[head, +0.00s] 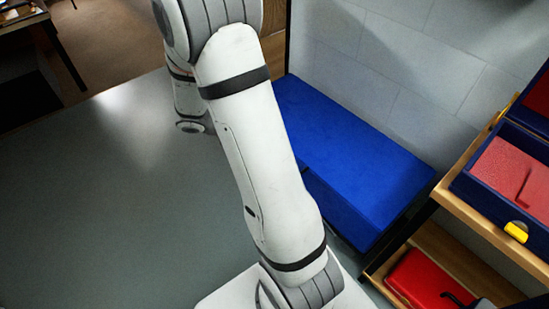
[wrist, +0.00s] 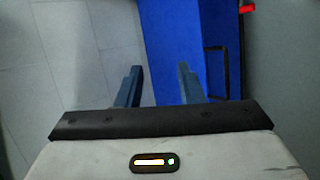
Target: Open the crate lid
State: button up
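A long blue crate (head: 350,165) stands against the grey wall, partly behind my arm in the head view. Its flat blue top looks closed, and a dark seam shows on its near side. In the wrist view the blue surface (wrist: 168,45) runs up the middle, with a dark line dividing it and a thin black frame (wrist: 226,70) on its right part. My gripper (wrist: 158,70) is open, its two dark fingers apart with nothing between them. The fingertips overlap the crate's left edge in that view; I cannot tell whether they touch it. The head view does not show the gripper.
A wooden shelf (head: 465,215) at right holds an open blue case (head: 475,190) with pink lining and a yellow latch. A red box (head: 425,278) sits lower down. The grey wall (head: 400,65) is close behind the crate. Grey floor (head: 90,200) at left is clear.

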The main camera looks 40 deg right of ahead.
jog(key=w+d+f+n+t+h+b, duration=0.1)
jog(key=w+d+f+t+h+b, duration=0.2)
jog(key=f, duration=0.7)
jog(key=w+d+f+n+b, duration=0.1)
jog(key=w+f+b, duration=0.25)
jog(key=f, duration=0.65)
jog(key=w+d+f+n+t+h+b, duration=0.1)
jog(key=w+d+f+t+h+b, duration=0.2)
jog(key=f, duration=0.7)
jog(key=d+f+g+b, duration=0.1)
jog(key=d+b, duration=0.2)
jog(key=d, duration=0.3)
jog(key=shift+d+f+y, duration=0.15)
jog(key=shift+d+y, duration=0.2)
jog(key=shift+y, duration=0.05)
grip_shut()
